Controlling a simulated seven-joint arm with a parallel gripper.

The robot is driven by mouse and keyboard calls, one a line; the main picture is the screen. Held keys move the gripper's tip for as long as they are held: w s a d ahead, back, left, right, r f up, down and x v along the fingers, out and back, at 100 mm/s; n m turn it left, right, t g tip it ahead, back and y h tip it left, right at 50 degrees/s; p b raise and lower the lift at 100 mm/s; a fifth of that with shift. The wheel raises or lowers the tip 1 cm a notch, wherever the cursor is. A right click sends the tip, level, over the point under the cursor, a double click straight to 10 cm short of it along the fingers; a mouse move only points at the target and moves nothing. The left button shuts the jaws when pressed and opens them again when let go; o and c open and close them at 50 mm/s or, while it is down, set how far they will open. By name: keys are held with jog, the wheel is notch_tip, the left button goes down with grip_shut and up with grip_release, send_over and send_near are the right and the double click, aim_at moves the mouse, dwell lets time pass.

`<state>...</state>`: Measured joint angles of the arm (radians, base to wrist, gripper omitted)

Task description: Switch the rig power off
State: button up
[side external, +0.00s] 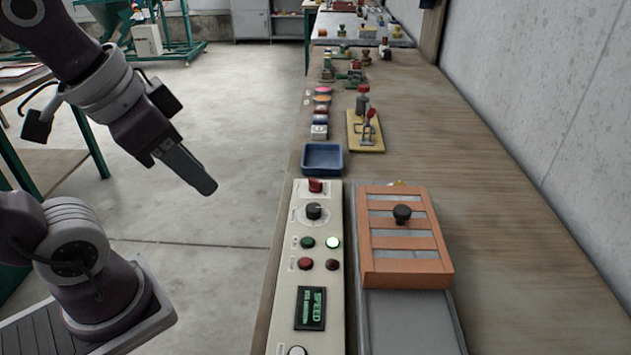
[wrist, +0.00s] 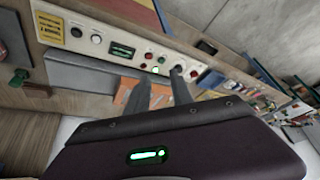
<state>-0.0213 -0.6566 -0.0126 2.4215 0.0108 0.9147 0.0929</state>
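The rig's long cream control panel (side external: 284,330) lies along the near edge of the bench. At its far end is a red switch (side external: 316,186), with a black dial (side external: 314,211) beside it. A green button (side external: 307,242) sits beside a brightly lit green lamp (side external: 332,242). Two red round controls (side external: 305,264) and a green-lit SPEED display (side external: 310,309) follow. The panel also shows in the wrist view (wrist: 78,35), with its lamp lit. My gripper (side external: 207,187) hangs left of the panel, above the floor side, touching nothing. In the wrist view its fingers (wrist: 163,78) are apart and empty.
An orange slatted frame with a black knob (side external: 402,214) stands right of the panel on a grey bed. A blue tray (side external: 322,158) and a yellow board with a toggle clamp (side external: 366,131) lie beyond. The bench's right side (side external: 540,290) is clear.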

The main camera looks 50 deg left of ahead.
jog(key=w+a+r+m+g, duration=0.2)
jog(key=w+m, duration=0.2)
jog(key=w, duration=0.7)
jog(key=m+g, duration=0.3)
jog(key=m, duration=0.8)
send_over(316, 180)
notch_tip(316, 180, down, 17)
jog(key=shift+s, duration=0.15)
notch_tip(316, 180, down, 8)
jog(key=shift+r, duration=0.2)
grip_shut()
